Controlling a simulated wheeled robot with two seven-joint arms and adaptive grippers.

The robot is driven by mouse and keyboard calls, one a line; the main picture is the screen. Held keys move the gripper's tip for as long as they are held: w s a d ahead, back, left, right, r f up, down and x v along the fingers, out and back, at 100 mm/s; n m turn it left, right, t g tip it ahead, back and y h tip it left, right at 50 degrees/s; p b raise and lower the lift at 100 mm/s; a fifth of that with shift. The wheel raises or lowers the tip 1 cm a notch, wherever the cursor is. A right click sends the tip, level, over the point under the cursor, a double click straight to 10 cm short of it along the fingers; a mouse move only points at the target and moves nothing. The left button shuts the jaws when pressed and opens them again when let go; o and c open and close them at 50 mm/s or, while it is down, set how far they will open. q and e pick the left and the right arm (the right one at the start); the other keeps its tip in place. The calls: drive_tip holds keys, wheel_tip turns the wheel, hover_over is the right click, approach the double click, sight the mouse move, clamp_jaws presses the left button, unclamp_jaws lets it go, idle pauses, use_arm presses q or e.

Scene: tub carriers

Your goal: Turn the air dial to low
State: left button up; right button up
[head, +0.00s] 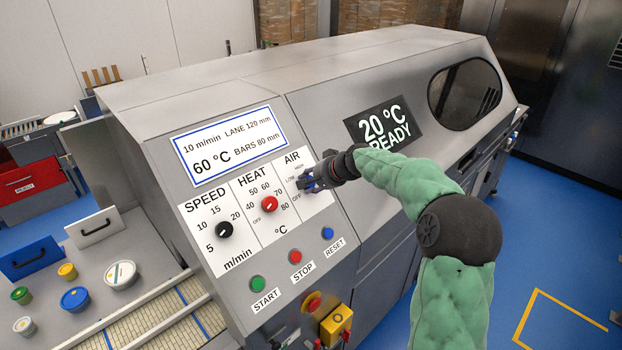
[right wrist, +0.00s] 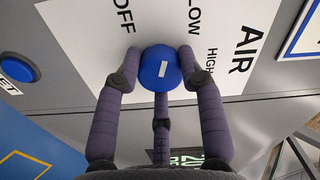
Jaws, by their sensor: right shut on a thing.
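The air dial (right wrist: 160,70) is a round blue knob with a short white mark on its face. In the right wrist view the mark runs nearly up and down, and its upper end faces between the words OFF and LOW. My right gripper (head: 311,182) is shut on the dial, with dark fingers on both sides of it and a third below. In the head view the gripper mostly hides the dial. The AIR panel (right wrist: 90,45) carries the words OFF, LOW and HIGH around the knob. My left gripper is not in view.
The red heat dial (head: 269,204) and black speed dial (head: 224,230) sit left of the air dial. Green start (head: 258,284), red stop (head: 295,256) and blue reset (head: 328,233) buttons lie below. A display (head: 383,124) reads 20 °C READY.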

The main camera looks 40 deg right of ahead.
drive_tip(key=shift+s+a+f+m+p, duration=0.2)
drive_tip(key=shift+m+p, duration=0.25)
drive_tip(key=shift+m, duration=0.45)
drive_tip(key=shift+w+a+f+m+p, duration=0.1)
drive_tip(key=shift+f+m+p, duration=0.25)
drive_tip(key=shift+m, duration=0.55)
drive_tip(key=o, duration=1.1)
drive_tip(key=shift+r, duration=0.1)
drive_tip(key=shift+o, duration=0.2)
drive_tip(key=shift+r, duration=0.2)
drive_tip(key=shift+d+r, duration=0.1)
drive_tip(key=shift+r, duration=0.05)
drive_tip(key=shift+s+d+r, duration=0.1)
drive_tip(key=shift+r, duration=0.05)
drive_tip(key=v, duration=1.1)
drive_tip(key=shift+s, duration=0.15)
